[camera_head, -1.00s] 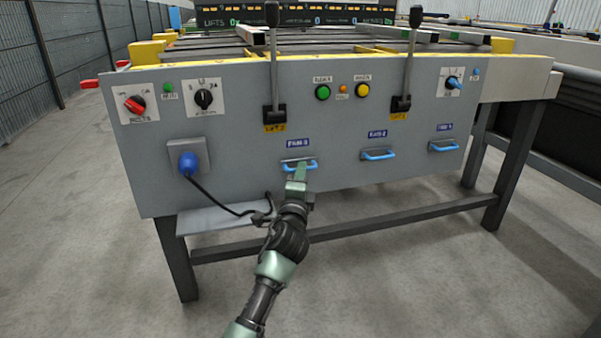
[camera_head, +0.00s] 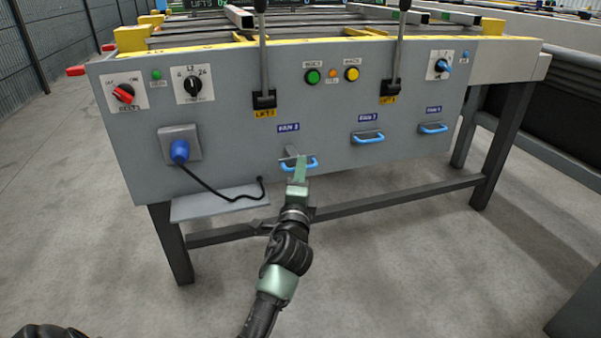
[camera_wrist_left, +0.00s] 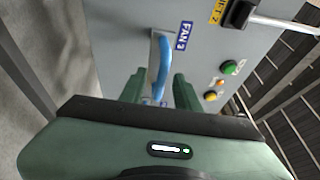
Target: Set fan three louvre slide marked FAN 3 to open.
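The FAN 3 slide has a blue handle (camera_head: 300,165) below its blue FAN 3 label (camera_head: 288,128) on the grey panel. A strip of grey plate shows behind the handle, and it sits farther from its label than the other two handles do from theirs. My left gripper (camera_head: 301,163) is at this handle. In the left wrist view the handle (camera_wrist_left: 165,62) lies between the two green fingers (camera_wrist_left: 160,84), which stand apart with some room beside it. Finger contact is hard to make out. My right gripper is not in view.
The FAN 2 handle (camera_head: 368,138) and another blue handle (camera_head: 433,128) are to the right. Lift levers (camera_head: 264,60) and (camera_head: 396,60) rise above. Floor before the table (camera_head: 400,270) is clear.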

